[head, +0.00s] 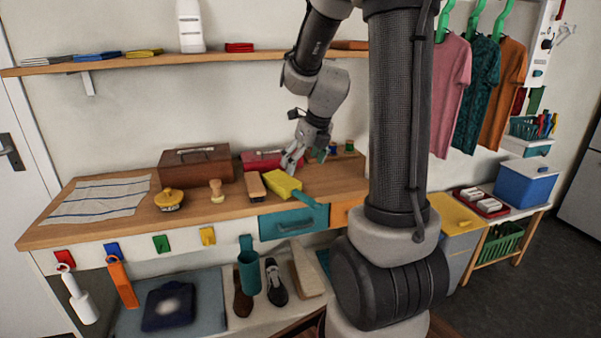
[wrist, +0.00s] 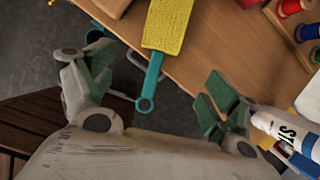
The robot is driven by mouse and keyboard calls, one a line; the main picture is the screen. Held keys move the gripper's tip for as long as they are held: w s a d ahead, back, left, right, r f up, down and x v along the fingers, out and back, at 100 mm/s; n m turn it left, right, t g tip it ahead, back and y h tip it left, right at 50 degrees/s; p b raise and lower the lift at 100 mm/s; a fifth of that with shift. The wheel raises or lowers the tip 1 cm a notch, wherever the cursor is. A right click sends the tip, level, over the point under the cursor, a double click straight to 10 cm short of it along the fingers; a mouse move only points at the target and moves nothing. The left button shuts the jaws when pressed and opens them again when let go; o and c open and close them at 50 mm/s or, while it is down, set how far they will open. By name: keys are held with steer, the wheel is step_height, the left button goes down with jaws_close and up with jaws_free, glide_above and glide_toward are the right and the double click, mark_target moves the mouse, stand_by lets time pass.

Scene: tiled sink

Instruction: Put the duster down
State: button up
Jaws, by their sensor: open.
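The duster has a flat yellow head (wrist: 168,22) and a teal handle (wrist: 149,84) ending in a ring. In the head view its yellow head (head: 283,184) lies on the wooden worktop near the front edge. In the wrist view the handle reaches out past that edge. My gripper (head: 292,160) is open above and behind the duster in the head view. In the wrist view its green-padded fingers (wrist: 155,78) are spread wide, with the handle showing in the gap between them. Neither finger appears to touch it.
A brown brush (head: 255,186), wooden stamp-shaped brush (head: 216,190) and yellow tin (head: 169,200) stand left of the duster. Brown (head: 196,166) and red (head: 262,160) boxes are behind. A white bottle (wrist: 284,124) is close to my right finger. The green hook (head: 161,243) and yellow hook (head: 207,235) are empty.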

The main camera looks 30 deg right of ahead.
steer(key=s+a+r+n, duration=0.2)
steer(key=s+n, duration=0.5)
steer(key=n, duration=0.4)
steer(key=s+a+r+n, duration=0.3)
steer(key=s+n, duration=0.5)
steer(key=n, duration=0.4)
steer(key=s+a+r+n, duration=0.2)
steer(key=s+r+n, duration=0.3)
steer(key=n, duration=0.6)
steer(key=shift+s+a+n, duration=0.3)
steer(key=shift+s+a, duration=0.05)
steer(key=shift+s, duration=0.9)
steer(key=shift+o, duration=0.4)
